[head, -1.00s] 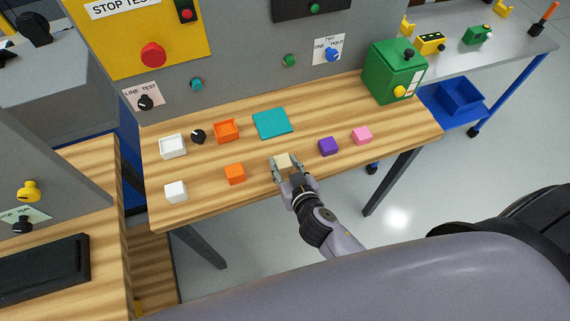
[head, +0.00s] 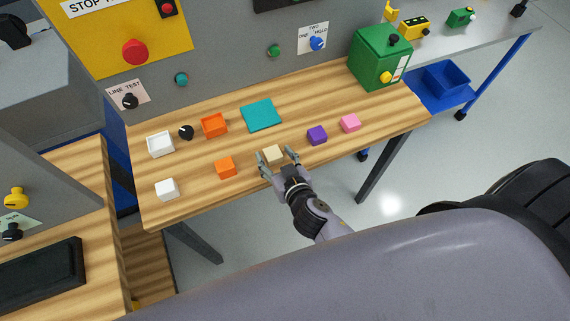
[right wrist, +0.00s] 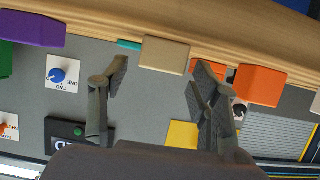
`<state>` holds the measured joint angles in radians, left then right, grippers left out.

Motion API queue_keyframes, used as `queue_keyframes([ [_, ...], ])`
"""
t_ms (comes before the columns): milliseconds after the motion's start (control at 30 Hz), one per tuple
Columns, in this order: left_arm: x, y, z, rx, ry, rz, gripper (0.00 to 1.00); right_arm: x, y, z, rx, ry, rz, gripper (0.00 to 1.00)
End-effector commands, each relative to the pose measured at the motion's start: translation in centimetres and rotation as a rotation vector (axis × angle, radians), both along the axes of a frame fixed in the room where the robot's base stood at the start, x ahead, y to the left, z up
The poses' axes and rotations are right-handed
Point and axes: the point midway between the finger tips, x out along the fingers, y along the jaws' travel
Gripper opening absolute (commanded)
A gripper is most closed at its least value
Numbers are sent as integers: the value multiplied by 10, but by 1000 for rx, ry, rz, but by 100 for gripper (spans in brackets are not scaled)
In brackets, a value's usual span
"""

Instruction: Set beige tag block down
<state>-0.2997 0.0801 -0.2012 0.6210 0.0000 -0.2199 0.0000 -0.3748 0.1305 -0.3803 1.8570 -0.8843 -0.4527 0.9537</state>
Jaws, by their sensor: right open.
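The beige tag block (head: 273,154) sits on the wooden table (head: 200,205) between the orange block (head: 226,167) and the purple block (head: 317,135). My right gripper (head: 279,164) is open just in front of it, with its fingers apart. In the right wrist view the beige block (right wrist: 164,55) shows beyond and between the open fingertips (right wrist: 160,75), with a gap to each finger. My left gripper is not in view.
A pink block (head: 350,123), a white block (head: 167,189), a white tray (head: 160,145), an orange tray (head: 214,125), a teal mat (head: 261,115) and a black knob (head: 186,132) are on the table. A green box (head: 380,58) stands at the back right.

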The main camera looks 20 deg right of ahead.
Motion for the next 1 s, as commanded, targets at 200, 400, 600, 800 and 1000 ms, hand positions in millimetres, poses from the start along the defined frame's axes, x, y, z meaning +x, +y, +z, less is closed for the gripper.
queue_keyframes([
  [200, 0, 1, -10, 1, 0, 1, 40, -43, -1, 12, 3, 6, -1, 57],
  [400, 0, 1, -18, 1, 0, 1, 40, -78, -3, 28, 3, 6, -3, 57],
  [600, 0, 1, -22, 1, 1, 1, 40, -99, -4, 38, 0, 4, -1, 57],
  [800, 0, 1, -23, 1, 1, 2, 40, -104, -4, 42, 0, 3, -1, 57],
  [1000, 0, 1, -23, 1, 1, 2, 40, -104, -4, 40, -1, 6, 0, 57],
])
